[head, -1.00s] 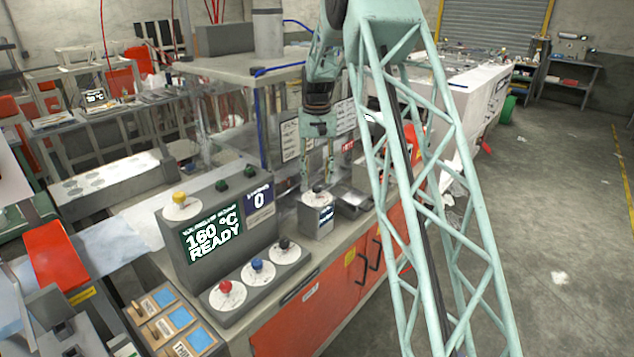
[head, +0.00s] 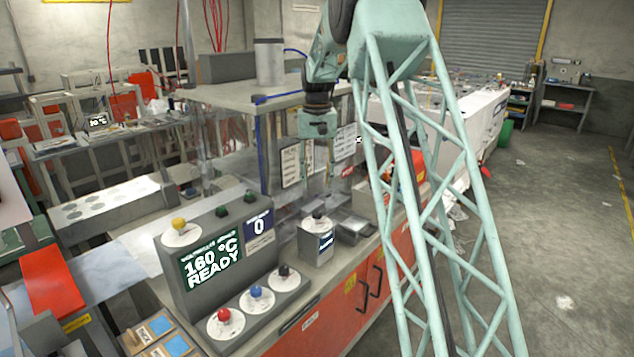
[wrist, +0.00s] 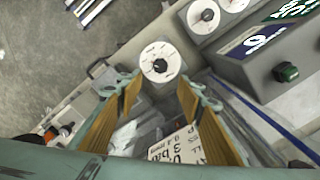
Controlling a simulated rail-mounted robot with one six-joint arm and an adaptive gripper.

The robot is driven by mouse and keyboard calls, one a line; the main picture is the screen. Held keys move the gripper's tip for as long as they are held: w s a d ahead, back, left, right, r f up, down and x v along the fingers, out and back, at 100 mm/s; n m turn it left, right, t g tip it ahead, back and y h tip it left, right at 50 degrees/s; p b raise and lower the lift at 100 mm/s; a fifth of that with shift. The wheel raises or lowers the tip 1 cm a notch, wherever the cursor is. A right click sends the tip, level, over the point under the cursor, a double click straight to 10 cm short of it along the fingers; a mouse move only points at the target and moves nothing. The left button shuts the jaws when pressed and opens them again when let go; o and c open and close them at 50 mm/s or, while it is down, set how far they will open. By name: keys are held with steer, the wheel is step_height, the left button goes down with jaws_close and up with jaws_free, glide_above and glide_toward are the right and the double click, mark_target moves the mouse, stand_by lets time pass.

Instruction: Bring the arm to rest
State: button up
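My pale green arm ends in my gripper (head: 319,172), which hangs downward above the orange-fronted bench (head: 330,312). Its two fingers are apart with nothing between them. In the wrist view the open gripper (wrist: 162,84) shows wooden-looking inner pads on both sides. A small grey box with a dial knob (head: 319,229) stands on the bench below the fingers, with a visible space between. The same dial box shows beyond the fingertips in the wrist view (wrist: 160,62).
A grey control console (head: 225,256) reads "160 °C READY" and carries red, blue and black knobs. A clear-walled enclosure with a grey top (head: 235,92) stands close behind my gripper. A metal tray (head: 352,229) lies right of the dial box. Open floor (head: 560,230) is at the right.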

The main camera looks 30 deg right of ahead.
stand_by(0.4)
steer(key=s+a+r+n+t+b, duration=0.1)
steer(key=s+a+r, duration=0.5)
steer(key=s, duration=0.3)
steer(key=s+a+r+n+b, duration=0.1)
steer(key=s+a+r, duration=0.45)
steer(key=s, duration=0.45)
steer(key=s+a+r+t+b, duration=0.1)
steer(key=s+a+r+b, duration=0.1)
steer(key=s+a+r, duration=0.55)
steer(key=s+a+f+n+b, duration=0.1)
steer(key=s+a+f, duration=0.1)
steer(key=s, duration=0.9)
steer(key=s+a+f+t+b, duration=0.1)
steer(key=s+f, duration=0.3)
steer(key=s, duration=0.8)
steer(key=s+a+f+n+t+b, duration=0.1)
steer(key=s+a+f, duration=0.2)
steer(key=s, duration=0.8)
steer(key=shift+s+a+f+n, duration=0.15)
steer(key=shift+s+f+n, duration=0.05)
steer(key=shift+n, duration=0.1)
